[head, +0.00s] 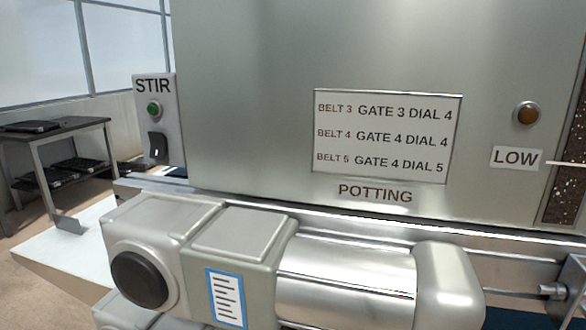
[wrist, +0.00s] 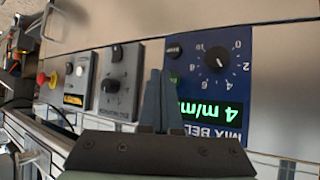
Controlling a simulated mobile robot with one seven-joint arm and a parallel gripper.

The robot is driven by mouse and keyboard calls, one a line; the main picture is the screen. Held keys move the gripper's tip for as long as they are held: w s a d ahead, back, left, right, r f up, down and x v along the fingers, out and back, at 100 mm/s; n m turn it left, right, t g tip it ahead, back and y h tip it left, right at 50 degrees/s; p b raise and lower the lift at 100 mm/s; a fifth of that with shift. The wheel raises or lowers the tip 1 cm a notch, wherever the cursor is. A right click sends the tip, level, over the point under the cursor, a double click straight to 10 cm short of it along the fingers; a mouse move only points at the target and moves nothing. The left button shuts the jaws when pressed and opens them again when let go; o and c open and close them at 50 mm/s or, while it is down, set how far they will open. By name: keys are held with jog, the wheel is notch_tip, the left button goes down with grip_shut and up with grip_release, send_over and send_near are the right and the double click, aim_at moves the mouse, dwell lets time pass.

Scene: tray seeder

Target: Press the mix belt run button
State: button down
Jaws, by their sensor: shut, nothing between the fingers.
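The wrist view shows a blue mix belt panel (wrist: 240,100), upside down in the picture. It has a black dial (wrist: 217,60) with numbers and a lit green readout (wrist: 212,111) of 4 m/min. A green button (wrist: 174,77) sits by that label, partly hidden by my gripper's fingers. My gripper (wrist: 159,76) is shut and empty, its tips close beside the green button. Contact cannot be told. The head view does not show the gripper or this panel.
Left of the blue panel are a grey box with dials (wrist: 119,82), another control box (wrist: 78,78) and a red knob (wrist: 53,80). The head view shows a metal potting housing (head: 250,60), a STIR switch box (head: 154,125) and a side table (head: 58,128).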

jog(key=shift+w, duration=0.2)
dwell(0.4)
jog(key=shift+w+d+b, duration=0.1)
jog(key=shift+w+b, duration=0.15)
jog(key=shift+b, duration=0.05)
jog(key=shift+w, duration=0.1)
dwell(0.4)
jog(key=shift+s, duration=0.55)
jog(key=s+a+p, duration=0.2)
jog(key=s, duration=0.3)
jog(key=shift+s, duration=0.4)
